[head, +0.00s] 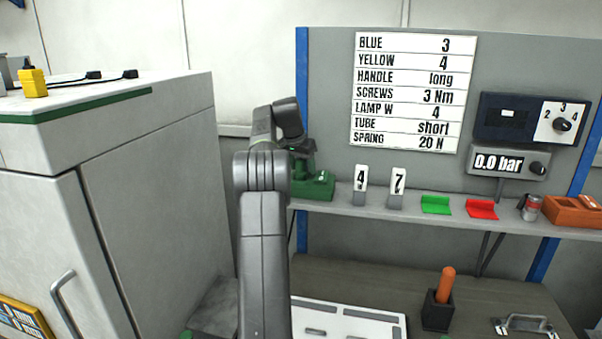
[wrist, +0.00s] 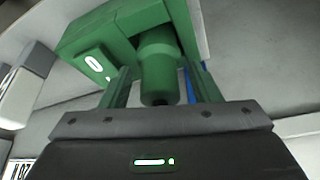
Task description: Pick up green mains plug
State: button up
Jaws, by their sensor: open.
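My gripper (wrist: 161,73) is open, its two fingers one on each side of a green cylindrical part (wrist: 158,68) in the wrist view. That part joins a larger green block (wrist: 105,38) with a small white mark. I cannot tell whether the fingers touch it. In the head view a green body (head: 316,186) stands at the left end of the shelf, partly hidden behind my arm. My gripper is beside it there, its fingers hard to make out. I see no clear pins or cable on the green thing, so I cannot confirm that it is a plug.
The shelf (head: 408,212) also bears two number cards, green and red holders, a can and an orange-brown box (head: 572,213). A grey cabinet (head: 150,190) stands left, with a yellow item (head: 33,83) and black cables on top. The bench below holds an orange-handled tool (head: 446,286).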

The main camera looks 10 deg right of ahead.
aim_at(300, 159)
jog(key=c, duration=1.1)
jog(key=shift+r, duration=1.6)
jog(key=shift+s+a+b, duration=0.4)
jog(key=shift+s+b, duration=0.05)
jog(key=shift+b, duration=0.25)
jog(key=s+a+b, duration=0.6)
jog(key=s+a, duration=0.5)
jog(key=s, duration=0.1)
jog(key=shift+s+r, duration=0.35)
jog(key=shift+s, duration=0.05)
